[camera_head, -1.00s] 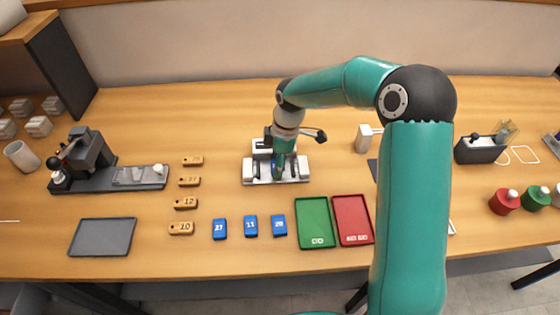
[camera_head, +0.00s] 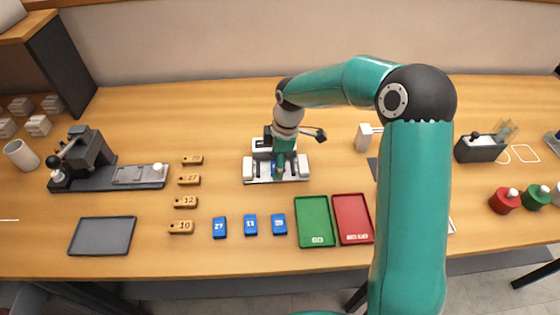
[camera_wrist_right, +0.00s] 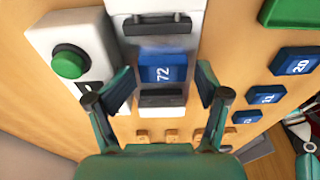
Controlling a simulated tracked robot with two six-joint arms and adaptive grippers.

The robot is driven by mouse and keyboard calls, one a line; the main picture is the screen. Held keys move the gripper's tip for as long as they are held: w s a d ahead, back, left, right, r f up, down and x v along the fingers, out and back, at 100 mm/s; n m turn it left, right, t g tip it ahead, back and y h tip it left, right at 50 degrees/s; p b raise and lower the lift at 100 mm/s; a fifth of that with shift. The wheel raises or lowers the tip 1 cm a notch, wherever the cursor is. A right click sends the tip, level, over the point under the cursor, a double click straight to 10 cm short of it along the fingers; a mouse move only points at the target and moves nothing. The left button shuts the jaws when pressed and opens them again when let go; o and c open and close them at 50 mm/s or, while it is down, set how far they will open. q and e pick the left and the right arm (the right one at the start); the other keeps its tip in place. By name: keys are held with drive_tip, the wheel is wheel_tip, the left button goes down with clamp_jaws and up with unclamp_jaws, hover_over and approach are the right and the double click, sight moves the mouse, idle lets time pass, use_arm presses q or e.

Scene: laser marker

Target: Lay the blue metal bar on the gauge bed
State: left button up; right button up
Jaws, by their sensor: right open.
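The blue metal bar (camera_wrist_right: 163,72), marked 72, lies on the gauge bed (camera_wrist_right: 164,106) between its two dark jaw pieces in the right wrist view. The bed is pale metal, and the gauge (camera_head: 303,168) stands mid-table in the head view. My right gripper (camera_wrist_right: 162,90) is open, its fingers apart on either side of the bed with nothing between them in its grip. In the head view my right gripper (camera_head: 281,170) is over the gauge and hides the bar. My left gripper is in no view.
Blue bars (camera_head: 250,225) and wooden tags (camera_head: 184,202) lie left of the green tray (camera_head: 315,222) and red tray (camera_head: 352,219). A green button (camera_wrist_right: 68,62) sits on a white block beside the bed. A dark press (camera_head: 92,150) stands left.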

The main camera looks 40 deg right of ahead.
idle(0.3)
drive_tip(key=shift+r, duration=0.1)
wheel_tip(320, 180, up, 12)
drive_tip(key=d, duration=0.1)
drive_tip(key=shift+s+d+f, duration=0.2)
drive_tip(key=shift+s+d, duration=0.1)
drive_tip(key=shift+s, duration=0.15)
